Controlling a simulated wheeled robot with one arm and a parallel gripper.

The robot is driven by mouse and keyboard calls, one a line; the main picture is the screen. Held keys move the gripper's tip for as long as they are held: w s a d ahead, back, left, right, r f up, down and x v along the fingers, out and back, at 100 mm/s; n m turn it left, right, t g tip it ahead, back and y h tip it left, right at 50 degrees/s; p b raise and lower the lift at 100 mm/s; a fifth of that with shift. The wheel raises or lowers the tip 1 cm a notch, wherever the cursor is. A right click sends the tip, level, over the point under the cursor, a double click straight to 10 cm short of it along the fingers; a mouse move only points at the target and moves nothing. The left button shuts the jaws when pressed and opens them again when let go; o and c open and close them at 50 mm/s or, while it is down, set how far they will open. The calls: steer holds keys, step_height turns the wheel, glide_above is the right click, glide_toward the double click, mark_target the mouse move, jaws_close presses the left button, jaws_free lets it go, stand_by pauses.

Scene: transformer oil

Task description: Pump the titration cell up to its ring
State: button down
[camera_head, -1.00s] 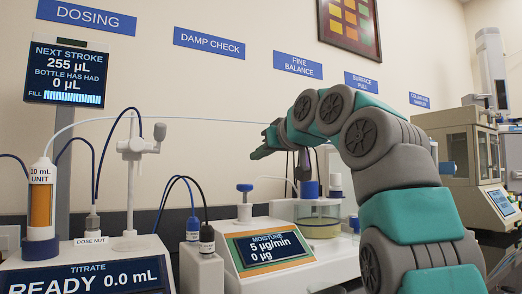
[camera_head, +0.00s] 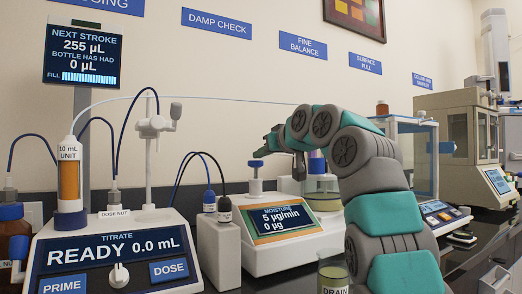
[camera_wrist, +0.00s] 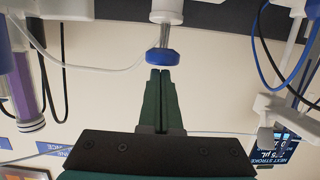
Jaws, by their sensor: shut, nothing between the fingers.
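The titration cell (camera_head: 322,186) is a clear round vessel with pale yellow liquid low in it and a blue top fitting (camera_head: 317,162). It stands on the moisture unit (camera_head: 277,219), partly behind my arm. I cannot make out its ring. A blue pump knob (camera_head: 256,164) stands on a white post at the unit's left; it also shows in the wrist view (camera_wrist: 162,58). My gripper (camera_head: 257,153) is shut and empty, its green fingertips (camera_wrist: 160,71) just above the knob with a small gap.
A DRAIN beaker (camera_head: 333,272) stands in front. A glass balance enclosure (camera_head: 423,155) is at right. Thin tubing (camera_head: 215,98) runs above.

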mark_target(260, 166)
step_height(260, 166, down, 4)
steer(key=b, duration=0.3)
steer(key=shift+r+b, duration=0.2)
steer(key=shift+b, duration=0.1)
steer(key=shift+r, duration=0.2)
steer(key=shift+r+p, duration=0.2)
steer(key=shift+p, duration=0.2)
steer(key=s+d+r, duration=0.5)
steer(key=s+r, duration=0.1)
steer(key=s, duration=0.2)
steer(key=shift+d, duration=0.25)
stand_by(0.4)
